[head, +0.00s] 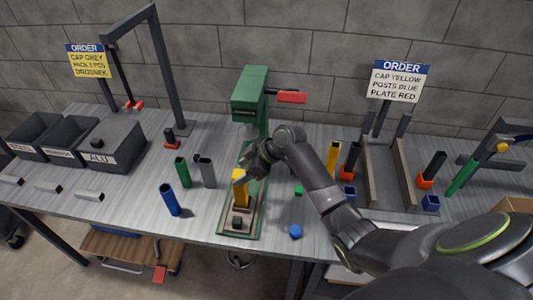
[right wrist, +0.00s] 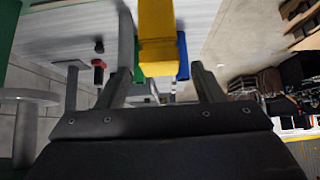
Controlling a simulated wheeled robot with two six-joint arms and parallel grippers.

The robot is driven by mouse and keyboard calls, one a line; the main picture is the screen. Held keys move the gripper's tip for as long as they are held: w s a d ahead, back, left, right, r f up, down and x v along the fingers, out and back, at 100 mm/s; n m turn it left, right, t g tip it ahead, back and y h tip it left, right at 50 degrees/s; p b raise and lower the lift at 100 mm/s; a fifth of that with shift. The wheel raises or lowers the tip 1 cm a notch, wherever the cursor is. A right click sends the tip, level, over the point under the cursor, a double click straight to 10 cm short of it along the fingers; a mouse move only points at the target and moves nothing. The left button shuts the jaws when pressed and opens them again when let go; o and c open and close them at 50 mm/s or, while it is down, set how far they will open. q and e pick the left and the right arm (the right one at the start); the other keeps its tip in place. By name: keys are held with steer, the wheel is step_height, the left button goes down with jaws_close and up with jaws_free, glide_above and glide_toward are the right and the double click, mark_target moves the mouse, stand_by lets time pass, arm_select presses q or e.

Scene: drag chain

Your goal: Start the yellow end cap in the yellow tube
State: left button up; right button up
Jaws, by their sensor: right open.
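A yellow tube (head: 241,197) stands upright on the base of the green press (head: 249,95). A slightly wider yellow block, which looks like the yellow end cap (right wrist: 158,58), sits at the tube's near end in the right wrist view; how deep it sits cannot be told. My right gripper (head: 242,180) is at the tube's top, under the press head. In the right wrist view its fingers (right wrist: 162,88) are spread apart, one on either side of the yellow parts, with gaps visible. My left gripper is not in view.
Blue (head: 170,199), green (head: 183,172) and grey (head: 207,172) tubes stand left of the press. A dark block (head: 237,222) sits on the press base in front. Another yellow post (head: 332,160) stands to the right. Grey bins (head: 117,149) are at far left.

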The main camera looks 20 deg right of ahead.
steer(key=b+v, duration=0.3)
steer(key=v, duration=1.2)
steer(key=shift+s, duration=0.1)
